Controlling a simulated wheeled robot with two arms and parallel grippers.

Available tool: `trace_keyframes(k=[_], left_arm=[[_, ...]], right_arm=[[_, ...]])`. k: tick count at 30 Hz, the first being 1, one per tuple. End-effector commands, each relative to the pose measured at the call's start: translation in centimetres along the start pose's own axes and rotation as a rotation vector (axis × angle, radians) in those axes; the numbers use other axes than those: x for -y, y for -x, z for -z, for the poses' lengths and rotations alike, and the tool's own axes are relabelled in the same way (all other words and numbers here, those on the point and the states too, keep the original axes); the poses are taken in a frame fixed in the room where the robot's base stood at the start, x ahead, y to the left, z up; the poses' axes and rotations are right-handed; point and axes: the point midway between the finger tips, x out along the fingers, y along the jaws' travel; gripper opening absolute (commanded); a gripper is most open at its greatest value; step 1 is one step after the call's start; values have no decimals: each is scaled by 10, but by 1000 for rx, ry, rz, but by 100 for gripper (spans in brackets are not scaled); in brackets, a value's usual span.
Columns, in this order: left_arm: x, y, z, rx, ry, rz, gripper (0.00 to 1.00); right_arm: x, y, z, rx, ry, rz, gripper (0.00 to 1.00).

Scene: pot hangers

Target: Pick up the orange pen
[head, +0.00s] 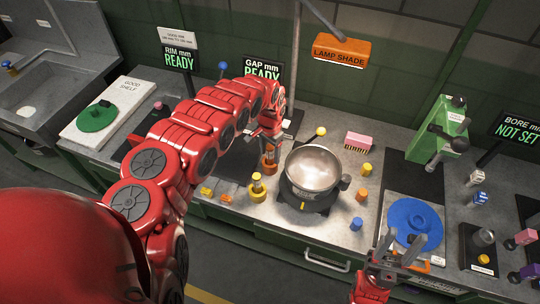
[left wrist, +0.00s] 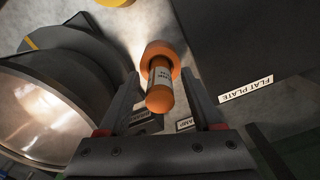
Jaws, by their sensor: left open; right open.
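The orange pen (left wrist: 160,88) stands upright, end toward the camera, in the left wrist view. It has a pale label on its side and an orange, wider ring-like part at its far end. In the head view the orange pen (head: 269,163) is small and partly hidden below my left gripper (head: 270,134). In the left wrist view the open fingers of my left gripper (left wrist: 159,78) are on either side of the pen, with gaps visible. My right gripper (head: 402,247) is open and empty, over the front of the blue disc.
A metal pot (head: 313,168) on a dark base stands close to the right of the pen. A yellow post in a ring (head: 257,188) stands just in front. The blue disc (head: 414,222) and a green press (head: 440,130) are to the right. An orange lamp shade (head: 341,50) hangs above.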

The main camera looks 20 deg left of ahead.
Motion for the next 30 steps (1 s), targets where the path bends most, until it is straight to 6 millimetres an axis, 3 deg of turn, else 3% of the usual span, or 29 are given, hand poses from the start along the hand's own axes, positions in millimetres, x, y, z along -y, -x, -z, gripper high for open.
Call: trace_keyframes(k=[9,20,30], left_arm=[[1,-3,0,0,0,2,64],[0,-3,0,1,0,2,0],[0,-3,0,0,0,2,0]], right_arm=[[0,-1,0,0,0,0,50],[0,-1,0,0,0,0,50],[0,-1,0,0,0,0,50]])
